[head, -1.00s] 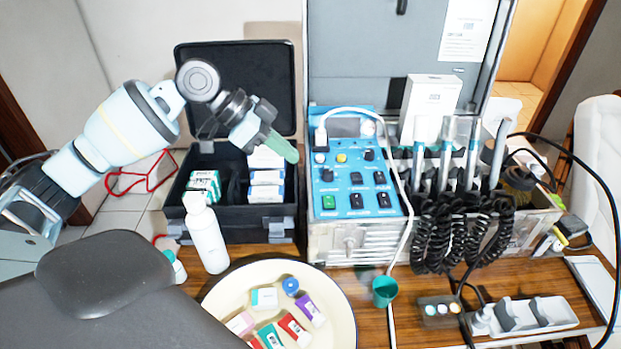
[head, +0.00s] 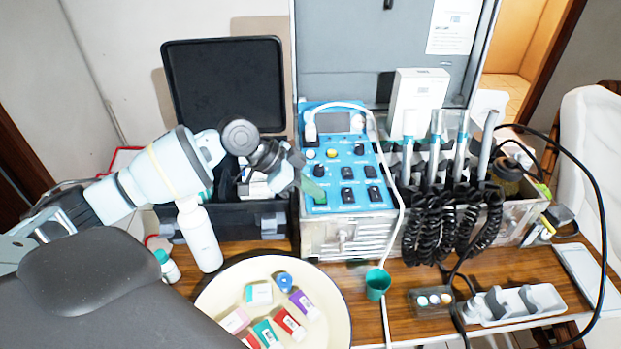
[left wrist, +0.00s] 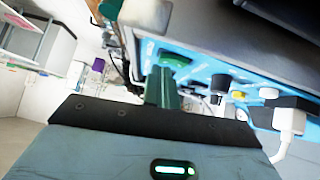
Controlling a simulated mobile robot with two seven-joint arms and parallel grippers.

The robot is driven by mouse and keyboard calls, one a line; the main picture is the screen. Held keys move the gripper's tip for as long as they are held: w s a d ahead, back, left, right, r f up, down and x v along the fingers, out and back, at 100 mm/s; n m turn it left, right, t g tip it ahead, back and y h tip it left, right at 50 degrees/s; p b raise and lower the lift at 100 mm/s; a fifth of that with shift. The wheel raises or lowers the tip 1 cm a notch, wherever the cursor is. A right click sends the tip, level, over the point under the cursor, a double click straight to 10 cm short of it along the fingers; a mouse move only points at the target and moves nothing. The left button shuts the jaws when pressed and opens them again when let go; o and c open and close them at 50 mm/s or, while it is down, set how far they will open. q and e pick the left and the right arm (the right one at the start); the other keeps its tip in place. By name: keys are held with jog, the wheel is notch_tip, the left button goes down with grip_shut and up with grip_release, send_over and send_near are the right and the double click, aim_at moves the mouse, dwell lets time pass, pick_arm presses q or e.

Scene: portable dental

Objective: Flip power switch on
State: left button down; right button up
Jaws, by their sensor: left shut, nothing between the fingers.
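The blue control panel (head: 333,165) of the dental unit faces up at the middle of the head view, with several black rocker switches and knobs. A green power switch (left wrist: 176,58) shows on the panel in the left wrist view, just beyond my fingertips. My left gripper (head: 316,191) has its green fingers shut and empty, pointing at the panel's lower left corner. The fingers cover most of the green switch in the head view. They also show in the left wrist view (left wrist: 162,86). I cannot tell whether they touch the switch. My right gripper is not in view.
An open black case (head: 225,85) stands left of the unit. A white bottle (head: 200,238) stands below my left arm. A round tray (head: 335,310) holds small boxes. Handpieces with coiled black cords (head: 425,225) and a white cable (head: 388,150) are right of the panel.

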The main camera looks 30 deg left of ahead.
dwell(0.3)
pick_arm(q)
jog(key=shift+f, duration=0.25)
jog(key=shift+w+a+r, duration=0.25)
jog(key=shift+w+a, duration=0.15)
jog(key=shift+w, duration=0.15)
dwell(0.4)
jog(key=v, duration=0.7)
jog(key=shift+a+r, duration=0.2)
jog(key=shift+r, duration=0.1)
jog(key=shift+s, duration=0.15)
